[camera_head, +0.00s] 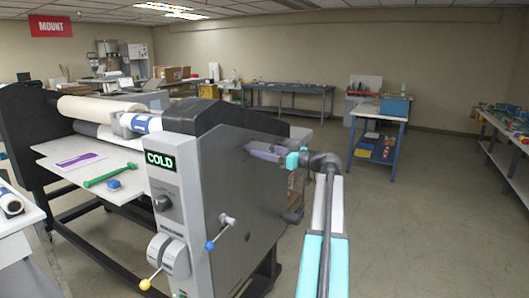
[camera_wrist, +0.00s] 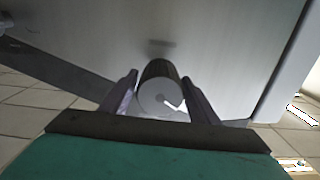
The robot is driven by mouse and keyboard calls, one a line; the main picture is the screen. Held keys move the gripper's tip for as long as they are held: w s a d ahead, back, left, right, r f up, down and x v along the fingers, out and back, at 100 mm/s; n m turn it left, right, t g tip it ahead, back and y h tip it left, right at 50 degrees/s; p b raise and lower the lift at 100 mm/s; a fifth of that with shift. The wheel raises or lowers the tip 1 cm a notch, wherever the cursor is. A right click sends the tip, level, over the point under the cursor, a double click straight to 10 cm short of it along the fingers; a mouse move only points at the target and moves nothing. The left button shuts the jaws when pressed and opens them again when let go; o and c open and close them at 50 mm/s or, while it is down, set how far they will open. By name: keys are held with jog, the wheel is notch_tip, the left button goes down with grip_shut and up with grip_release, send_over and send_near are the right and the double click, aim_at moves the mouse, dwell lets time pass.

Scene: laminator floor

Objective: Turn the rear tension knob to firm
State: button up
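The rear tension knob (camera_wrist: 157,98) is a dark ribbed cylinder with a grey end face in the wrist view. A white pointer mark on its face points to the lower right. It stands out from a grey panel (camera_wrist: 225,50). My gripper (camera_wrist: 160,82) has one finger on each side of the knob, with narrow gaps seeming to show between. In the head view my gripper (camera_head: 264,151) is at the far right side of the laminator (camera_head: 235,170), where I cannot make out the knob. The laminator's display reads COLD (camera_head: 160,160).
A front knob (camera_head: 162,203), a blue-tipped lever (camera_head: 218,234) and a yellow-tipped lever (camera_head: 150,278) project from the laminator. A green tool (camera_head: 108,175) lies on its feed table. Floor is open to the right, towards a blue-legged table (camera_head: 378,145).

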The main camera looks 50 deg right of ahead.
jog(key=c, duration=0.7)
jog(key=shift+r, duration=0.1)
jog(key=shift+m+b, duration=0.4)
jog(key=shift+m, duration=0.1)
jog(key=m+b, duration=0.2)
jog(key=m, duration=0.8)
